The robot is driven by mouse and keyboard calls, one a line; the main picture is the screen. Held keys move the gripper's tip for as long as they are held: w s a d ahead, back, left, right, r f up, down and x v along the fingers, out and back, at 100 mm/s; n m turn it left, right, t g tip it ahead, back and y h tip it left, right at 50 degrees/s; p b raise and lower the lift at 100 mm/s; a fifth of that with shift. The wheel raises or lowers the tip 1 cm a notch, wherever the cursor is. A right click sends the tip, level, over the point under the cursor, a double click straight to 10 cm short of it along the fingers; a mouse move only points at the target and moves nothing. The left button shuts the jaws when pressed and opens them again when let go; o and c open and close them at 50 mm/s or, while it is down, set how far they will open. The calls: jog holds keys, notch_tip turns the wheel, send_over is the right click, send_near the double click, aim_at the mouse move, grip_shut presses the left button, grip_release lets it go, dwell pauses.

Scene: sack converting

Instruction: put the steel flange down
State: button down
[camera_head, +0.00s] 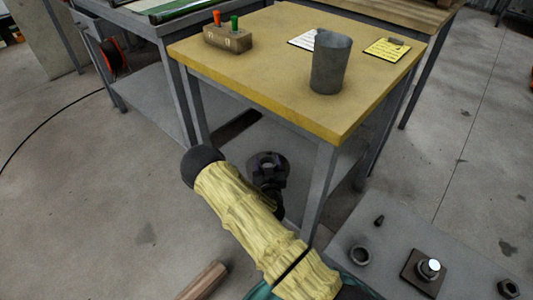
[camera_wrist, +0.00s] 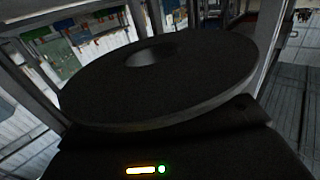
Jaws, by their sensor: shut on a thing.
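The steel flange (camera_head: 257,160) is a dark round disc with a hole in its middle. In the wrist view the flange (camera_wrist: 205,85) fills most of the picture, its broad face and rim showing close up. My gripper (camera_head: 268,184) is shut on the flange and holds it in front of the yellow-topped table (camera_head: 235,75), lower in the picture than its near edge. The fingertips are hard to make out against the dark flange. The flange appears clear of any surface in the head view.
A grey metal cup (camera_head: 331,65) stands on the yellow table. A block with orange and green handles (camera_head: 228,39) and paper cards (camera_head: 387,49) lie further back. A grey surface (camera_head: 395,225) at the lower right carries several hardware pieces. The table's front left area is bare.

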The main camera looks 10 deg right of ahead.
jog(key=s+y+p, duration=0.1)
jog(key=p, duration=0.1)
jog(key=s+r+n+y+p, duration=0.1)
jog(key=s, duration=0.1)
jog(key=shift+n+y+p, duration=0.3)
jog(key=shift+y+p, duration=0.05)
jog(key=shift+y, duration=0.05)
jog(key=shift+a, duration=0.2)
